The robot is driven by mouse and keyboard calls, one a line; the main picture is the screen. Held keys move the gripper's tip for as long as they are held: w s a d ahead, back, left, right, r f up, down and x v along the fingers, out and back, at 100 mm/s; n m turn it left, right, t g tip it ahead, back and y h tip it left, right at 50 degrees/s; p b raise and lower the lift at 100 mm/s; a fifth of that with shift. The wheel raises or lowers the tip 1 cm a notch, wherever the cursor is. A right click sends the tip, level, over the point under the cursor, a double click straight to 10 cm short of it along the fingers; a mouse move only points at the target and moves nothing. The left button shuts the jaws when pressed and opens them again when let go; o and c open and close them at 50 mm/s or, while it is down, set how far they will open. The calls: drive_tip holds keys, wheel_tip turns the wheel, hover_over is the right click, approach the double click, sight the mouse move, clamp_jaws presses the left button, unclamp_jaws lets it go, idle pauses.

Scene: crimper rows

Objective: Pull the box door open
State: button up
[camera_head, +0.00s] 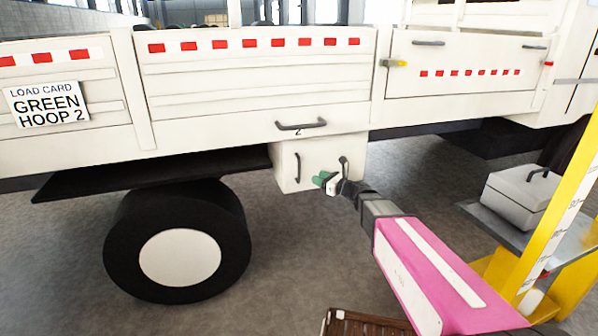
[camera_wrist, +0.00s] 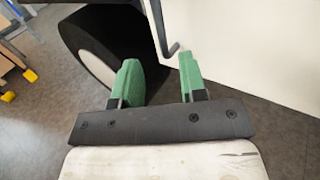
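The white box (camera_head: 319,158) hangs under the side of the white truck, with a dark upright handle (camera_head: 298,168) near the left of its front. My gripper (camera_head: 326,181), with green fingers, is in front of the box, right of that handle. In the wrist view my gripper (camera_wrist: 159,65) is open, its two green fingers apart with nothing held between them. A dark bent bar (camera_wrist: 172,48) shows just beyond the fingertips, beside a white panel (camera_wrist: 255,55). A dark curved piece (camera_head: 343,163) sits by the gripper; I cannot tell whether it is a second handle. The door looks shut.
A black truck wheel (camera_head: 180,258) stands left of the box. Another handle (camera_head: 301,125) is on the truck panel above. A yellow-framed cart (camera_head: 495,232) carrying a light grey case (camera_head: 520,195) stands at right. Grey floor lies open below the box.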

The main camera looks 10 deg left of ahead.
sight(299, 180)
drive_tip(key=x, duration=1)
drive_tip(key=shift+w+a, duration=0.15)
drive_tip(key=shift+a, duration=0.2)
clamp_jaws()
